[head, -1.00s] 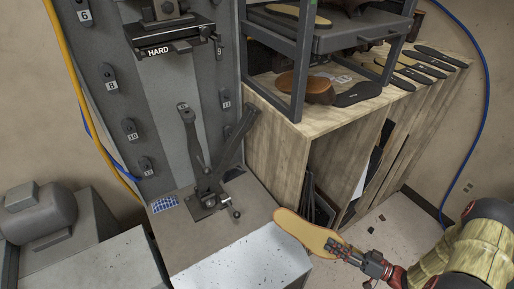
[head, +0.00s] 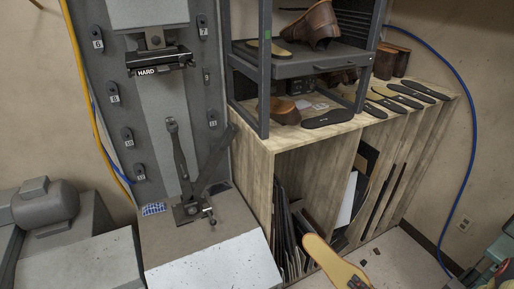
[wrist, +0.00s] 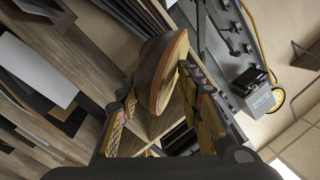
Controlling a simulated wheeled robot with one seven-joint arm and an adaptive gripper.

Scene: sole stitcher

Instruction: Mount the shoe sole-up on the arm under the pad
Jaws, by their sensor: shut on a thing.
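The shoe shows its tan sole (head: 332,260) facing up at the bottom of the head view. My gripper (head: 358,281), partly cut off there, holds one end. In the wrist view the brown shoe (wrist: 161,72) is between the two fingers of my gripper (wrist: 160,108), shut on it. The machine's black pad (head: 160,62), labelled HARD, hangs at upper left in the head view. Below it the grey upright arm (head: 179,155) rises from a base plate, its top clear of the pad and bare. The shoe is apart from it, to the lower right.
A wooden cabinet (head: 262,185) with sheets in its slots stands right of the machine. A metal rack (head: 300,66) on it holds a brown shoe (head: 312,24). Several dark soles lie on the cabinet top. A grey motor (head: 45,205) is at left. Space before the pad looks open.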

